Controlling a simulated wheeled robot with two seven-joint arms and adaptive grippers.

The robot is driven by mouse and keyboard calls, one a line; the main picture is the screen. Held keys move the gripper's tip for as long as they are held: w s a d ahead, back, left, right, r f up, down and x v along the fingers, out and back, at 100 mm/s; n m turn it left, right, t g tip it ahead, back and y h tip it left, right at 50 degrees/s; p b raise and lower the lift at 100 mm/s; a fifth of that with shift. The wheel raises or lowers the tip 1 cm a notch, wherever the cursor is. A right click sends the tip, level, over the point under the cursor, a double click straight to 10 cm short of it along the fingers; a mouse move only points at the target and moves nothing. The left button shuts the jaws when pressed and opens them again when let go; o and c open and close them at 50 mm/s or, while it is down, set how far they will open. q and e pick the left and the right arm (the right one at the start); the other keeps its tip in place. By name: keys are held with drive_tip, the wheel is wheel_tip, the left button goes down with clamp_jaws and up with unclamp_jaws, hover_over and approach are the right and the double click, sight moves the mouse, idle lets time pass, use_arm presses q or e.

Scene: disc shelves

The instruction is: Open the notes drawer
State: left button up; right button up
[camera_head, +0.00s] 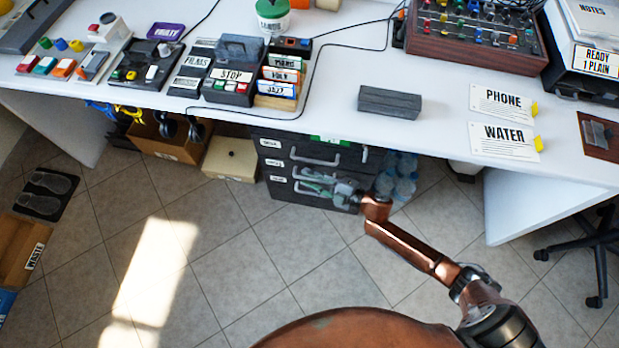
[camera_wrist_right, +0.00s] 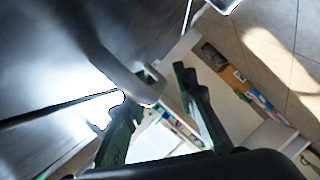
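A black drawer cabinet (camera_head: 300,150) stands under the desk, with several drawers. White labels run down its left side, too small to read, so I cannot tell which drawer is notes. Pale bar handles show on the fronts, the upper handle (camera_head: 315,158) clear of my arm. My right gripper (camera_head: 312,184) is at the lower drawer front, beside a lower handle. In the right wrist view its two dark green fingers are apart (camera_wrist_right: 157,92), and a grey curved handle (camera_wrist_right: 118,72) reaches between them. Contact is unclear. My left gripper is out of view.
The white desk (camera_head: 350,60) overhangs the cabinet. Water bottles (camera_head: 397,178) stand right of the cabinet; a cream box (camera_head: 230,158) is on its left. The tiled floor (camera_head: 240,250) in front is clear. A wheeled chair base (camera_head: 590,245) is at the far right.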

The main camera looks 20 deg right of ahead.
drive_tip(key=shift+c, duration=0.6)
clamp_jaws()
